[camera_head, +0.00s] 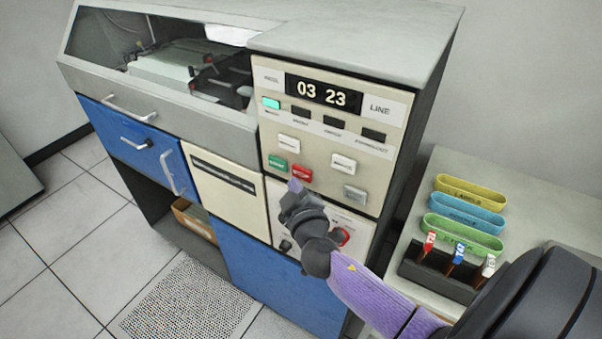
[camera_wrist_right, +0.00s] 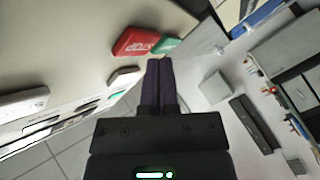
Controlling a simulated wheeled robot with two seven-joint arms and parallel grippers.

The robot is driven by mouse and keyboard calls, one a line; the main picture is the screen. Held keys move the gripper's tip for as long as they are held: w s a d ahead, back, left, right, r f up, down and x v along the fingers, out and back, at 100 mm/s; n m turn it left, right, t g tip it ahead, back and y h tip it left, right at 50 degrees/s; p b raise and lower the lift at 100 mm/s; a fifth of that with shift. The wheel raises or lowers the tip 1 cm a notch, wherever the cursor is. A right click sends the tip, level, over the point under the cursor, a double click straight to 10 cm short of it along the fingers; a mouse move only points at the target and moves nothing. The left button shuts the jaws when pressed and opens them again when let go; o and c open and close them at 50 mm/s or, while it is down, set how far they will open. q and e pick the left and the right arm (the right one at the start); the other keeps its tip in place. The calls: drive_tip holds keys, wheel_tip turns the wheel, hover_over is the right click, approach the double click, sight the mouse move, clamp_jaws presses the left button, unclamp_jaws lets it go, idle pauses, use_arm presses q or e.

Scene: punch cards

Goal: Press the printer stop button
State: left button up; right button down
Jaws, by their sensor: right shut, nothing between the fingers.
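The printer (camera_head: 420,50) has a cream control panel with a red stop button (camera_head: 302,174) beside a green button (camera_head: 278,163). In the right wrist view the red stop button (camera_wrist_right: 133,42) shows its label upside down, with the green button (camera_wrist_right: 167,46) to its right. My right gripper (camera_head: 295,186) is shut and empty, its purple fingertips just below the red button in the head view. In the right wrist view the fingertips (camera_wrist_right: 158,62) lie near the adjoining edges of both buttons. I cannot tell whether they touch. My left gripper is out of view.
A display (camera_head: 323,93) reads 03 23 above several other buttons. A lower panel with a red control (camera_head: 340,237) is partly behind my right arm. A side table (camera_head: 415,208) at right holds coloured trays (camera_head: 462,222) and a dark rack (camera_head: 437,272) of tagged items.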

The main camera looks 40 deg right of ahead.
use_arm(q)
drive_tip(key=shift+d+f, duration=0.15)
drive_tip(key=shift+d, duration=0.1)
use_arm(e)
drive_tip(key=a, duration=0.1)
drive_tip(key=s+a, duration=0.1)
drive_tip(key=a, duration=0.1)
drive_tip(key=s+a, duration=0.1)
drive_tip(key=shift+a, duration=0.3)
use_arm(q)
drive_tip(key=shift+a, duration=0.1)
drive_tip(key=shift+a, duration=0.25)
